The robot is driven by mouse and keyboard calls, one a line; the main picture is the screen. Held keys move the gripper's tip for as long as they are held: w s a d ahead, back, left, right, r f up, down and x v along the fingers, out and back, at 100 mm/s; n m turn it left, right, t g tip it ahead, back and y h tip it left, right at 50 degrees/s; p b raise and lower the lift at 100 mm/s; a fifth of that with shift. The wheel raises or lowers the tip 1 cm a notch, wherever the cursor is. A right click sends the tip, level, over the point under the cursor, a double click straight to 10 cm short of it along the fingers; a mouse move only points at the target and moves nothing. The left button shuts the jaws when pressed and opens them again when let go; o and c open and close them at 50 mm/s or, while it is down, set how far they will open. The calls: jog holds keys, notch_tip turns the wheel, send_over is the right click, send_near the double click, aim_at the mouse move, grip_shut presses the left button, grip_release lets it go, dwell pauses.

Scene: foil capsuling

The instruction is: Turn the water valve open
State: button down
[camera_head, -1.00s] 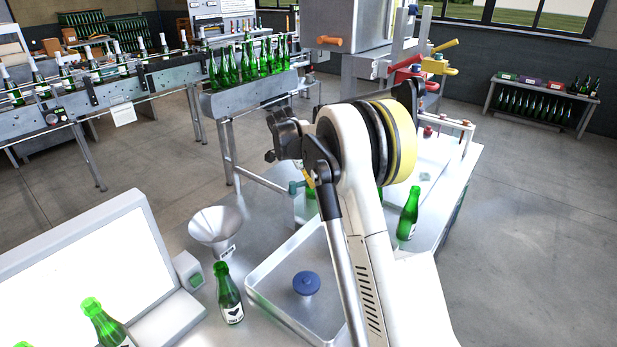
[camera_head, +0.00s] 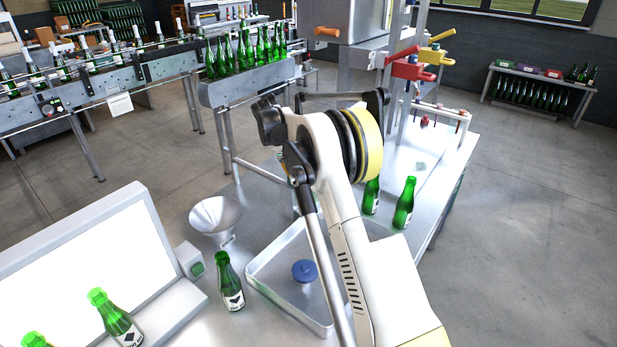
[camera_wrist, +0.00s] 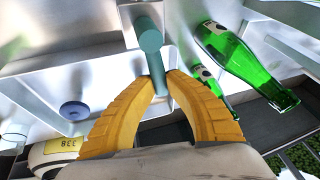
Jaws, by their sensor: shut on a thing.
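The water valve appears in the wrist view as a teal-green handle (camera_wrist: 149,36) with a rounded end and a thinner teal stem running down from it. My gripper (camera_wrist: 162,84) has its two yellow ribbed fingers closed around that stem, one fingertip on each side. The rounded end stands out above the fingertips. In the head view the gripper and the valve are hidden behind my arm.
A metal tray (camera_head: 262,285) with a blue knob-like object (camera_head: 304,271) lies on the steel bench. A funnel (camera_head: 215,214), a green bottle (camera_head: 229,282) and a screen (camera_head: 90,270) stand to the left. Green bottles (camera_head: 404,203) stand right of my arm.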

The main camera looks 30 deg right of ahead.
jog(key=shift+s+a+m+g, duration=0.2)
jog(key=shift+a+m+g, duration=0.15)
jog(key=shift+m, duration=0.55)
jog(key=shift+f, duration=0.1)
jog(key=c, duration=1.3)
grip_release()
jog(key=shift+c, duration=0.2)
jog(key=shift+a, duration=0.1)
jog(key=v, duration=1.2)
jog(key=shift+d, duration=0.25)
